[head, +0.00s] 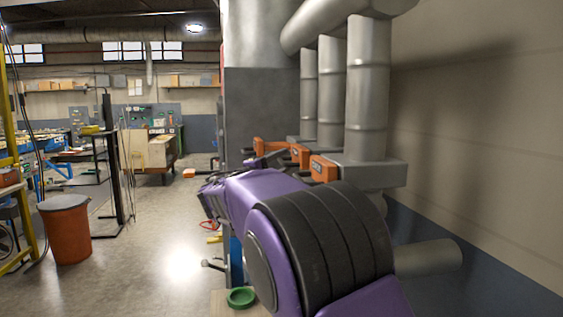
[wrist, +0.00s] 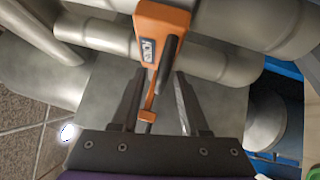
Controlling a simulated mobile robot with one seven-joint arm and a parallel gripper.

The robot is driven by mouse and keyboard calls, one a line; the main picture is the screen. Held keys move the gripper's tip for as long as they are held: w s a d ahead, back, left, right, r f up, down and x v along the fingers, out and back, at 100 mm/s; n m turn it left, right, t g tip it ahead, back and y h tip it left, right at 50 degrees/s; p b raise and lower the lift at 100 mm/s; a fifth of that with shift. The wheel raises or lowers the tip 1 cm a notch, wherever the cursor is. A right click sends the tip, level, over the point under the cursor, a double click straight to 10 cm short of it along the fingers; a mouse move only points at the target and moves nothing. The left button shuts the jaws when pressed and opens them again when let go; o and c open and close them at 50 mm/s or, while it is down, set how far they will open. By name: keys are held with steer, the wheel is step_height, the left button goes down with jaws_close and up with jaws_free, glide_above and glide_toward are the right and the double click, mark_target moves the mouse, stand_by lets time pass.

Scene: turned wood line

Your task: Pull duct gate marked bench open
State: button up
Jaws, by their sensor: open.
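An orange duct gate (wrist: 158,22) with a small label on its side shows at the top centre of the wrist view; I cannot read the label. A black bar and a thin orange piece (wrist: 151,100) reach down from it between the fingers of my gripper (wrist: 159,78). My gripper is open, with one finger on each side, and I see no grip on the bar. In the head view, orange gates stand in a row on the grey ducts: near (head: 323,168), middle (head: 300,154) and far (head: 268,146). My purple arm hides part of them.
Grey vertical ducts (head: 366,90) rise beside the right wall above the gates. A grey pillar (head: 262,110) stands behind them. A green bowl (head: 241,297) sits low in front. An orange bin (head: 66,230) stands at left, with clear floor (head: 160,230) between.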

jaws_close()
stand_by(1.4)
